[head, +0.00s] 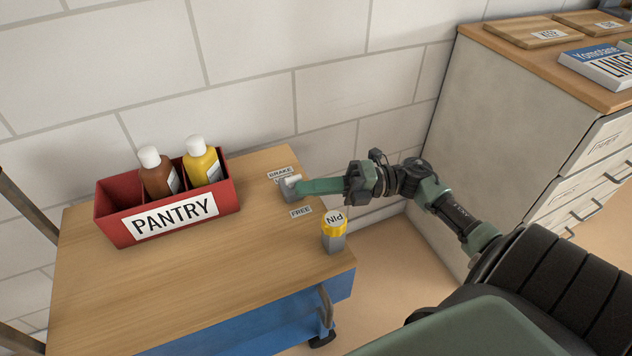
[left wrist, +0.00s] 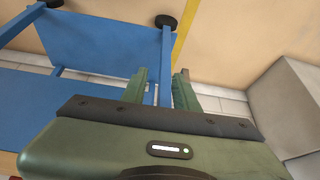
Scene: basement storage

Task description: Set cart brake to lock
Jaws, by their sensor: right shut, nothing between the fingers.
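The cart (head: 190,290) has a wooden top. Near its right edge is the brake (head: 287,192), a small grey block with a pale lever end (head: 292,179), between a BRAKE label (head: 280,173) and a FREE label (head: 300,211). My right gripper (head: 302,187) is shut and empty, its fingertips at the brake's right side; I cannot tell if they touch. The fingers partly hide the brake, so the lever's exact setting is unclear. A yellow-topped PIN block (head: 334,232) stands nearer the front corner. My left gripper (left wrist: 160,82) is open and empty in the left wrist view.
A red PANTRY bin (head: 110,222) with a brown bottle (head: 157,176) and a yellow bottle (head: 202,162) stands on the cart's left. A block wall is behind. A drawer cabinet (head: 500,120) stands at right. The cart top's front is clear.

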